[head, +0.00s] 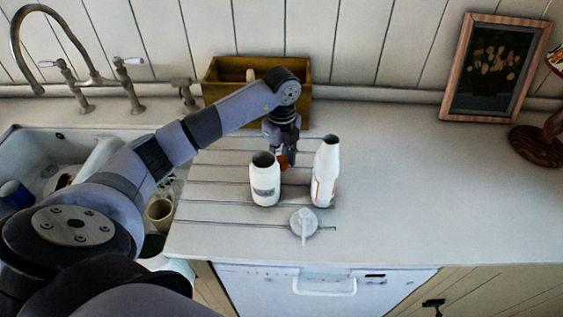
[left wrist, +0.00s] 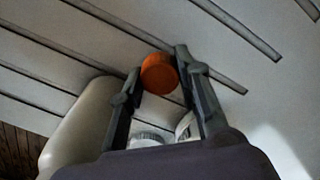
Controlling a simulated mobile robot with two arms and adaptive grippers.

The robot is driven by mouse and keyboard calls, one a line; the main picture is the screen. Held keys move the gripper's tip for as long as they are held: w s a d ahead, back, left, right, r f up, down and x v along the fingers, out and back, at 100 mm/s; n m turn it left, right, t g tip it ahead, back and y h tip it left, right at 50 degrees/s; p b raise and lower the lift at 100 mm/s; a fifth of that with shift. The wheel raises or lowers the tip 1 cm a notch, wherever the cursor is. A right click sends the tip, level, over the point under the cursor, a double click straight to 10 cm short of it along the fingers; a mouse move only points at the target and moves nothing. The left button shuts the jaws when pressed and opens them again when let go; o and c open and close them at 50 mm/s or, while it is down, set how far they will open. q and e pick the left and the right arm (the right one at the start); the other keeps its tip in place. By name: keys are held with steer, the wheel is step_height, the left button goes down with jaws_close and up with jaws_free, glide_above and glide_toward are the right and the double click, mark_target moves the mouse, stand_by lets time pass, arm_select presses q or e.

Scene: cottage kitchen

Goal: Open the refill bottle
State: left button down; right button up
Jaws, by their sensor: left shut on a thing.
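The refill bottle (head: 326,178) appears to be the tall white one with orange-red print. It stands upright on the counter, and its top looks dark and uncapped. A shorter white jar (head: 265,182) with a dark open mouth stands to its left. My left gripper (head: 283,159) is behind and between the two, pointing down, shut on an orange cap. The orange cap (left wrist: 158,74) shows between the fingertips in the left wrist view. A white pump head (head: 304,222) lies in front of the bottles. My right gripper is not in view.
A wooden box (head: 225,78) stands at the wall behind my gripper. The sink (head: 60,150) with dishes is at left. A framed picture (head: 493,70) and a lamp base (head: 540,143) are at right. The counter (head: 420,170) right of the bottles is clear.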

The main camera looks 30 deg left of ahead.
arm_select(q)
step_height(320, 180, down, 2)
steer(key=shift+f, duration=0.2)
steer(key=shift+f, duration=0.1)
steer(key=c, duration=1.2)
jaws_free()
